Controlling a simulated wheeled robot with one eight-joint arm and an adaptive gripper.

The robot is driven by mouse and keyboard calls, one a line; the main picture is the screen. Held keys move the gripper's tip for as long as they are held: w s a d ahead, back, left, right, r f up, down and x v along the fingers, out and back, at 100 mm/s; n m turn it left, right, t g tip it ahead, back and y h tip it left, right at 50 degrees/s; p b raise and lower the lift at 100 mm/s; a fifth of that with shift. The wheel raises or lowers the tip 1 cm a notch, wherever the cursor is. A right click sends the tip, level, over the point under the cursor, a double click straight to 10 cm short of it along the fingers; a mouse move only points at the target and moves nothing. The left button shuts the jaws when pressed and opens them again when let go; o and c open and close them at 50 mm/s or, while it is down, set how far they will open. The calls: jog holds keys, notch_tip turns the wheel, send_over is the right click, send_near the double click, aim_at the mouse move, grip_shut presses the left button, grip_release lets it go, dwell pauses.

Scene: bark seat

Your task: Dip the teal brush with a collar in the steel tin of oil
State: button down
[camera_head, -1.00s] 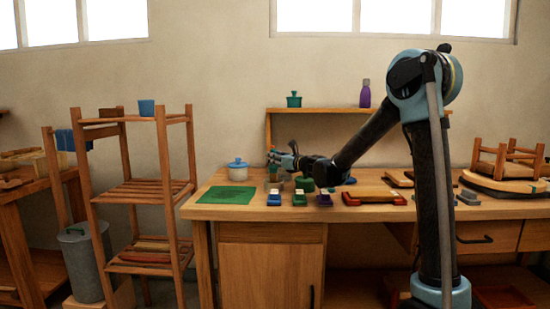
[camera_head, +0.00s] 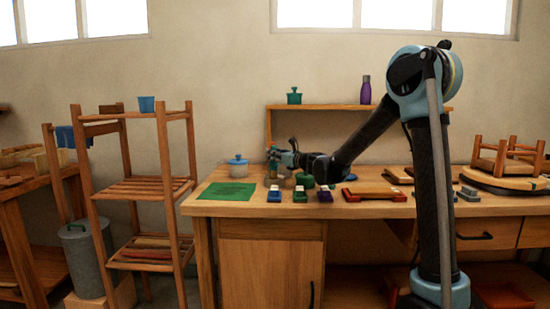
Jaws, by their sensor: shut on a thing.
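My gripper (camera_head: 272,157) is at the left end of the workbench, shut on a slim upright thing that I take to be the teal brush. The brush is too small and too covered by the fingers to make out its collar or bristles. A grey tin (camera_head: 272,181), likely the steel tin of oil, stands on the bench just below the gripper. Its inside is hidden, and I cannot tell whether the brush tip is inside it or above it.
A blue lidded pot (camera_head: 238,168) and a green mat (camera_head: 226,191) lie to the left. Blue, green and purple blocks (camera_head: 300,196) line the front. A green round pot (camera_head: 305,180) is close right of the gripper.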

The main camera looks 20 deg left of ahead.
jog(key=shift+f, duration=0.35)
dwell(1.2)
jog(key=shift+r, duration=3.5)
